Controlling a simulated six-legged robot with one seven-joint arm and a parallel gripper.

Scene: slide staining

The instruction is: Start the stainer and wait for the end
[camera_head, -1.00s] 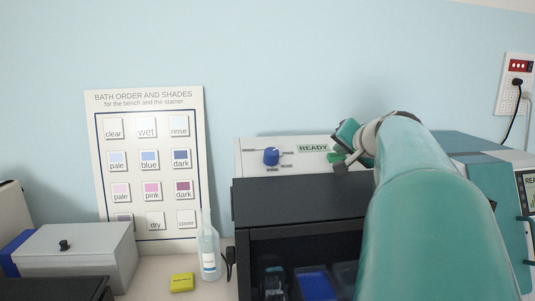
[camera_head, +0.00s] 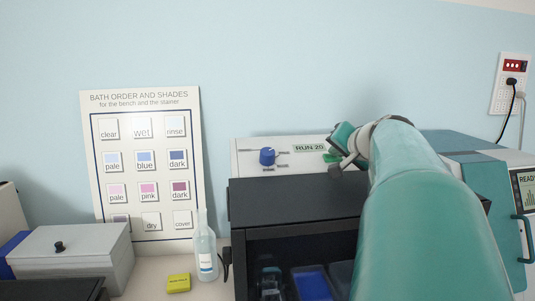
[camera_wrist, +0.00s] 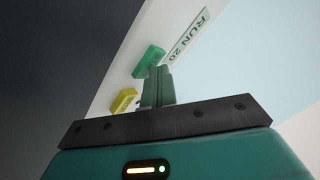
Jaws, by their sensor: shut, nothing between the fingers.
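The stainer (camera_head: 290,205) is a dark-fronted machine with a white top panel, a blue knob (camera_head: 267,156) and a small display (camera_head: 310,148) that reads "RUN" and a number. The display also shows in the wrist view (camera_wrist: 187,37). A green button (camera_wrist: 148,61) and a yellow button (camera_wrist: 123,101) sit on the panel in the wrist view. My gripper (camera_wrist: 160,72) is shut and empty, its tips at or very near the green button; I cannot tell whether they touch. In the head view my arm hides part of the stainer.
A bath order board (camera_head: 147,170) leans on the wall. A clear bottle (camera_head: 205,250), a yellow block (camera_head: 179,283) and a grey lidded box (camera_head: 75,255) stand to the left. Blue and dark trays show inside the stainer. Another machine with a screen (camera_head: 526,190) stands at the right.

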